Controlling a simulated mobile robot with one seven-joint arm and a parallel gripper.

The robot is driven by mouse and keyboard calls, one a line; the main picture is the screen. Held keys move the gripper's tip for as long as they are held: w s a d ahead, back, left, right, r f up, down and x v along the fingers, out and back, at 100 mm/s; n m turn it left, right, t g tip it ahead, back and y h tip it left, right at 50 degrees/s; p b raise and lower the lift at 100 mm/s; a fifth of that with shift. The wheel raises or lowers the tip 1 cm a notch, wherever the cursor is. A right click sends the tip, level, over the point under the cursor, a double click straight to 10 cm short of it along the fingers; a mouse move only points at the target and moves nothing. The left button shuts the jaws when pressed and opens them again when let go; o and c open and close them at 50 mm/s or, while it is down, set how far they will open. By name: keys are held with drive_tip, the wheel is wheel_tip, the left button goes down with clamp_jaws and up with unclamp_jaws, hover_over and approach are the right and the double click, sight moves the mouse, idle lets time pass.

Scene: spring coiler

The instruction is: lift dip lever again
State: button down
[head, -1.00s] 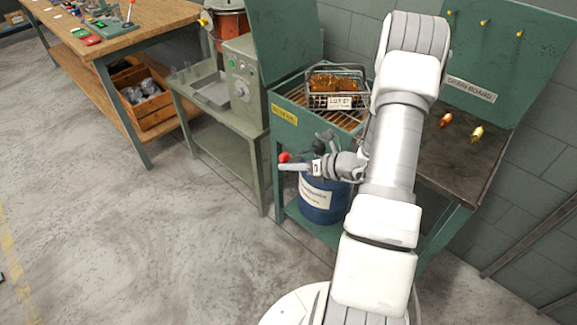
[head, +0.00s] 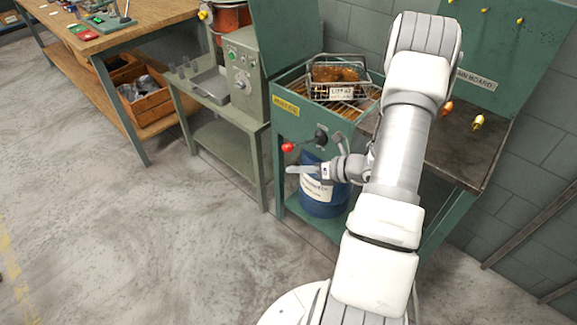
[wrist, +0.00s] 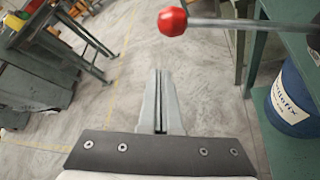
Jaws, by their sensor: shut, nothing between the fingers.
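The dip lever has a red knob (head: 288,147) on a short metal rod, at the front of the green dip tank (head: 283,128). In the wrist view the knob (wrist: 172,21) is near the top centre, with its rod running off to the right. My gripper (head: 290,170) is shut and empty, just below the knob. In the wrist view its fingers (wrist: 160,75) are together and point toward the floor beyond, apart from the knob. A wire basket (head: 335,92) with amber contents and a label rests on the tank's slatted top.
A blue drum (head: 322,208) stands under the tank, close to my gripper; the drum (wrist: 290,100) is at right in the wrist view. The drain board (head: 455,155) is at right, a grey-green machine (head: 245,80) at left. Floor in front is clear.

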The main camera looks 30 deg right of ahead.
drive_tip(key=v, duration=0.7)
drive_tip(key=shift+s+d+p, duration=0.25)
drive_tip(key=shift+d+p, duration=0.1)
drive_tip(key=shift+d, duration=0.05)
